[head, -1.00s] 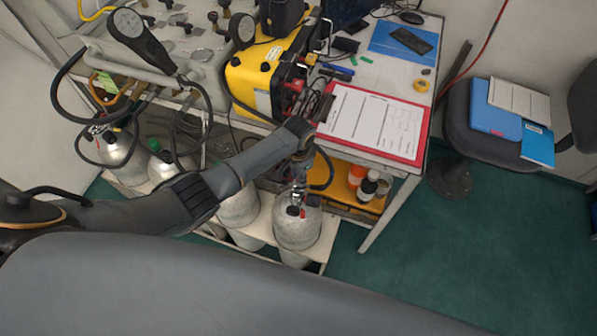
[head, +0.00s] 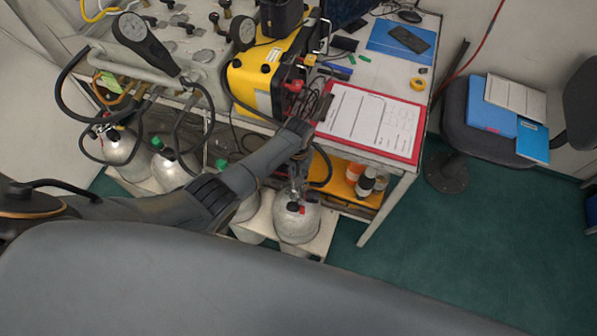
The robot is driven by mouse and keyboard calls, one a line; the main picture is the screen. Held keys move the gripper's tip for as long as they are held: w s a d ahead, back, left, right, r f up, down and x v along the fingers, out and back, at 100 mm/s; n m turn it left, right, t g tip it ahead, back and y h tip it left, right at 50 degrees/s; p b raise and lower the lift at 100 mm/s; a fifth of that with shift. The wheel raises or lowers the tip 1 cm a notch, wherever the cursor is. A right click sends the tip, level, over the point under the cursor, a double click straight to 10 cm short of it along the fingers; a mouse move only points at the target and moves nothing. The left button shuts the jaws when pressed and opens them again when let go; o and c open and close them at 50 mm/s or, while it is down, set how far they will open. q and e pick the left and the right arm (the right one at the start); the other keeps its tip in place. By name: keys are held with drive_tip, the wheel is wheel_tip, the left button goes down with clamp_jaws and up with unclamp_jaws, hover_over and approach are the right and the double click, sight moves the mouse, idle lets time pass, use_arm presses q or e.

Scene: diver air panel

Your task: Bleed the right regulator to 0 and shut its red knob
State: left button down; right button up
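The rightmost silver cylinder (head: 298,225) stands on the low white shelf under the bench. At its top are a small red part (head: 302,210), perhaps the red knob, and a dark round part (head: 292,207). My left arm comes in from the left and bends down at the bench's front edge. My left gripper (head: 297,192) is at the top of this cylinder, by the regulator. Its fingers are too small and covered to tell whether they are open or touching anything. The regulator's gauge reading cannot be made out. My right gripper is not in view.
Other silver cylinders (head: 124,146) stand to the left, with black hoses looping above them. A grey panel with gauges (head: 132,27), a yellow case (head: 256,80) and a red clipboard (head: 370,122) are on the bench. A chair (head: 470,130) stands right; the green floor before it is clear.

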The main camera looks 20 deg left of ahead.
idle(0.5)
use_arm(q)
drive_tip(key=c, duration=1.2)
unclamp_jaws()
drive_tip(key=shift+r, duration=0.15)
wheel_tip(320, 180, up, 12)
drive_tip(key=shift+f, duration=0.1)
